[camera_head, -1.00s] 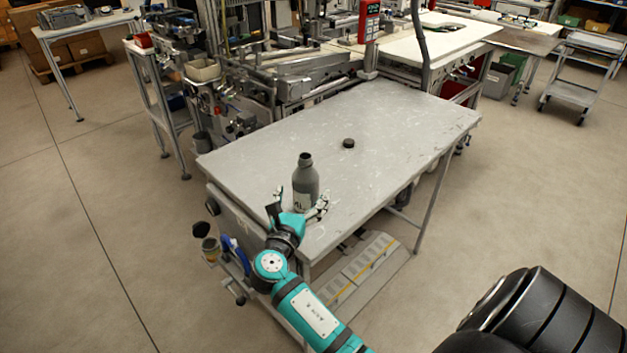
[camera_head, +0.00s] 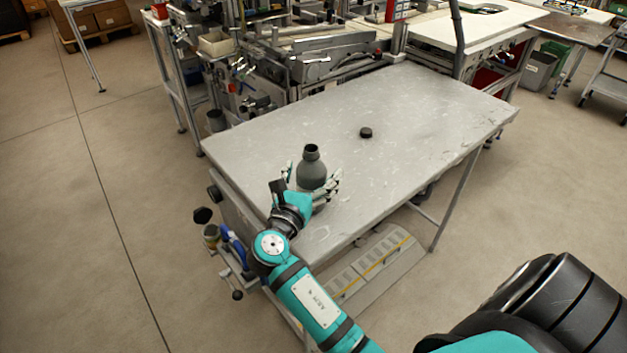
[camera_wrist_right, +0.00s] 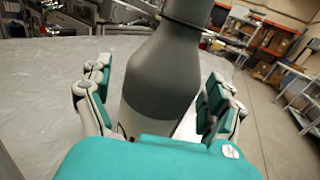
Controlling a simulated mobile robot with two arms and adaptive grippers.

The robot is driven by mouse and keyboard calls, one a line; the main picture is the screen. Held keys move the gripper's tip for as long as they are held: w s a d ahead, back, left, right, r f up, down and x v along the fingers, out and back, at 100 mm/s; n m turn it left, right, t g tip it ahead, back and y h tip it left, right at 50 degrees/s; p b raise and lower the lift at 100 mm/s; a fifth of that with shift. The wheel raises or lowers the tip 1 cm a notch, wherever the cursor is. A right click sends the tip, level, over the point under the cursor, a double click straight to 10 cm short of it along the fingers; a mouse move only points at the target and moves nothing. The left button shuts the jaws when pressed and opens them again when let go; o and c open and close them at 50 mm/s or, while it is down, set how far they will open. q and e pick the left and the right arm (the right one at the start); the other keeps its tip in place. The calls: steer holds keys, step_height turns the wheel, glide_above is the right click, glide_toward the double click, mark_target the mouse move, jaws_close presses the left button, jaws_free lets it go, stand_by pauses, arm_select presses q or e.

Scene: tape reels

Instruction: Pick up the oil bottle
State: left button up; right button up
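The dark grey oil bottle (camera_head: 311,171), with a narrow open neck, stands upright on the grey table near its front left corner. My right gripper (camera_head: 312,180) is around the bottle's body, one finger on each side. In the right wrist view the bottle (camera_wrist_right: 165,75) rises between the spread fingers of my right gripper (camera_wrist_right: 158,92), and gaps show between the fingers and the bottle. The gripper is open. The palm hides the bottle's lower part. My left gripper is not in view.
The grey table (camera_head: 410,110) is mostly bare. A small black cap-like disc (camera_head: 366,132) lies beyond the bottle to the right. Machinery (camera_head: 320,60) stands along the table's far side. A blue and black fitting (camera_head: 232,242) sits beside the table's left front.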

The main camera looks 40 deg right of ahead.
steer(key=shift+c, duration=3.2)
steer(key=c, duration=0.9)
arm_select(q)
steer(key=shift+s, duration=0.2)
arm_select(e)
steer(key=shift+r, duration=0.15)
